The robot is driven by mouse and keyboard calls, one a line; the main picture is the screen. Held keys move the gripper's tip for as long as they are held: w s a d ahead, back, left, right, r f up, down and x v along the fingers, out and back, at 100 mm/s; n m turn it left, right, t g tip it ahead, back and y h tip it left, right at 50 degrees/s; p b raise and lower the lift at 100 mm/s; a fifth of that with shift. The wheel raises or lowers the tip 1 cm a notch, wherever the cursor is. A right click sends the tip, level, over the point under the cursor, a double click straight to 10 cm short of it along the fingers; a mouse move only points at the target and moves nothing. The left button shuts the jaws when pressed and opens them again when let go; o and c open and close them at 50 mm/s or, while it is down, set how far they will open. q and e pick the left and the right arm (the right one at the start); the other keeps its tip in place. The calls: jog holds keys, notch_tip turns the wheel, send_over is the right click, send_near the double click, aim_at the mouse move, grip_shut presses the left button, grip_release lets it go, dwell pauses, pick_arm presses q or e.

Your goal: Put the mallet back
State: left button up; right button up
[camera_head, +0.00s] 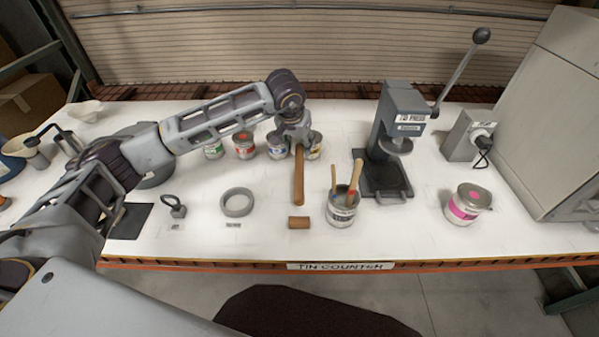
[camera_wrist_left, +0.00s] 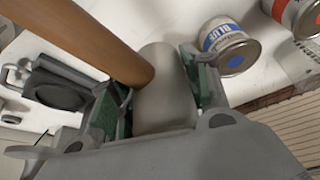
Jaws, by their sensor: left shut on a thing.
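My left gripper (camera_head: 297,135) is shut on the mallet and holds it over the middle of the counter. The mallet's brown wooden handle (camera_head: 299,180) points toward the counter's front edge in the head view. In the left wrist view, the pale grey mallet head (camera_wrist_left: 164,95) sits between the green-padded fingers of the left gripper (camera_wrist_left: 160,90), and the handle (camera_wrist_left: 85,40) runs to the upper left. In the head view the mallet head is mostly hidden by the gripper. My right gripper is not in view.
A tin with wooden-handled tools (camera_head: 342,212) stands right of the handle, and a small wooden block (camera_head: 299,222) lies in front of it. A grey ring (camera_head: 238,203) lies left. Several colour tins, including a blue-labelled one (camera_head: 277,147), stand behind. A press (camera_head: 400,125) stands right.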

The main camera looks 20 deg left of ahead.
pick_arm(q)
jog(key=shift+f+p, duration=0.6)
jog(key=shift+f, duration=2.4)
jog(key=shift+f, duration=0.1)
jog(key=shift+f+p, duration=0.35)
jog(key=shift+f, duration=1.45)
jog(key=shift+f, duration=0.15)
jog(key=o, duration=1.1)
